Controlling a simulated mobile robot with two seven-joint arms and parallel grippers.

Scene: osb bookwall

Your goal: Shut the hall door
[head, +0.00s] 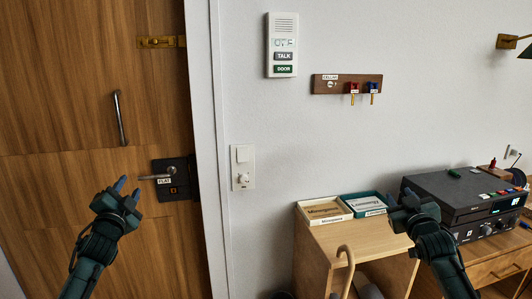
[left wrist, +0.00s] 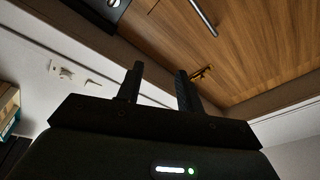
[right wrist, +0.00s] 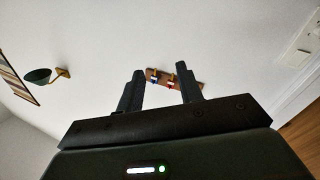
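The wooden hall door (head: 70,100) fills the left of the head view, its right edge close along the white frame (head: 207,150). I cannot tell whether it is fully latched. My left gripper (head: 128,189) is open and empty, in front of the door, below and left of the lever in the picture. My right gripper (head: 403,196) is open and empty, in front of the shelf and radio.
An intercom panel (head: 282,45), a switch (head: 242,167) and a key rack (head: 345,85) are on the white wall. A low wooden shelf (head: 350,237) holds two labelled trays, with a cane (head: 346,262) at its front. A dark radio (head: 458,195) stands on a desk at right.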

